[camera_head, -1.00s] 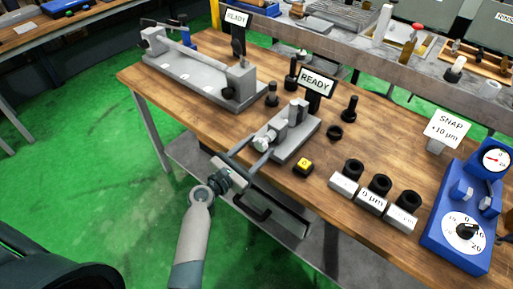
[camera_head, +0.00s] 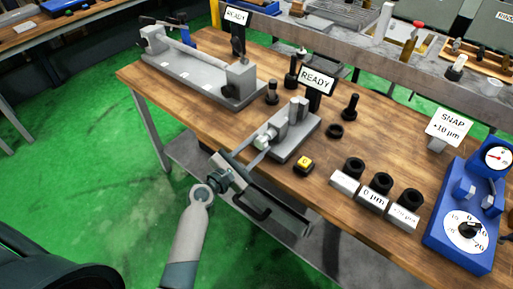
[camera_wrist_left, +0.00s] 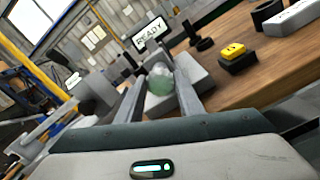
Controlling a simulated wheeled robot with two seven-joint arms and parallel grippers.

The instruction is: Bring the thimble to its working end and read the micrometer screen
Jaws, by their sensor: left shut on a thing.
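The micrometer (camera_head: 293,132) is a grey bench fixture on the wooden table. Its pale round thimble (camera_head: 261,140) points toward my left arm. A small screen (camera_head: 318,81) behind it reads READY. My left gripper (camera_head: 260,146) reaches in from the front edge and is shut on the thimble. In the left wrist view the thimble (camera_wrist_left: 160,78) sits between the two fingertips, and the screen (camera_wrist_left: 150,31) shows READY behind it. My right gripper is not in view.
A yellow-topped button (camera_head: 304,162) lies right of the micrometer. Labelled blocks with black rings (camera_head: 373,198) and a blue dial gauge (camera_head: 463,230) stand farther right. A longer grey fixture (camera_head: 200,75) stands at the back left. Black posts stand behind the micrometer.

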